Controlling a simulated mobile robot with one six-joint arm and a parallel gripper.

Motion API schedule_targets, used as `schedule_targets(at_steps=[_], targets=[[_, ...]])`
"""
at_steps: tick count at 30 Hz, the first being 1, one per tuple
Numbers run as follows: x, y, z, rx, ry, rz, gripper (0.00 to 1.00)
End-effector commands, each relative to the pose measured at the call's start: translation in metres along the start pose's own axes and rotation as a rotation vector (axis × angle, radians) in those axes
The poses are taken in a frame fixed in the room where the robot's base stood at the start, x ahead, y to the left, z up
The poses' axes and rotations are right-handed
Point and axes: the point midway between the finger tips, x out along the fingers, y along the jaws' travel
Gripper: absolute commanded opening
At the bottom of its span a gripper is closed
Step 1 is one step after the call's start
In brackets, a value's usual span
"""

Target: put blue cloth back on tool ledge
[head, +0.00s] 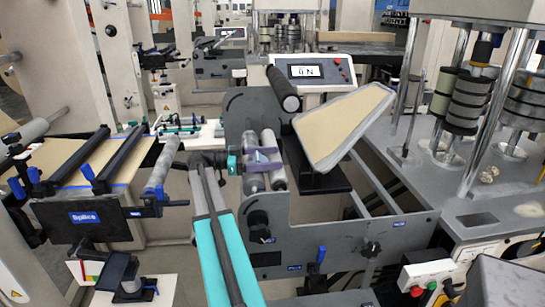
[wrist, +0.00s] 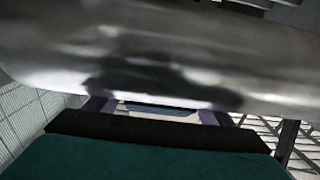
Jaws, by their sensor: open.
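I cannot make out a blue cloth for certain in either view. My gripper (head: 266,160) is over the pair of metal rollers (head: 253,182) in the middle of the head view. Its purple fingers reach across them. In the wrist view the gripper (wrist: 157,112) is open, its purple fingers apart, with a pale surface and a small blue-teal strip (wrist: 158,106) visible between them. I cannot tell what that strip is. A blurred metal cylinder (wrist: 160,55) crosses the wrist view very close to the fingers. I cannot tell which surface is the tool ledge.
A grey machine frame (head: 350,238) surrounds the rollers. A tan, pale-edged panel (head: 345,125) stands to their right, below a control box (head: 312,72). The splice table (head: 60,165) is at left. A small stand with a dark object (head: 118,268) is at lower left.

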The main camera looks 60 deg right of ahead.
Motion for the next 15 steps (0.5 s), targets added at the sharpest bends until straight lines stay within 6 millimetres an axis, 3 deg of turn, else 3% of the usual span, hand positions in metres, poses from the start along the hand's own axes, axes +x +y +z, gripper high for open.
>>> schedule_targets(at_steps=[13,15], targets=[[-0.071,-0.002,0.004,0.000,0.000,-0.003,0.74],[-0.069,-0.001,-0.007,0.002,-0.001,0.000,0.74]])
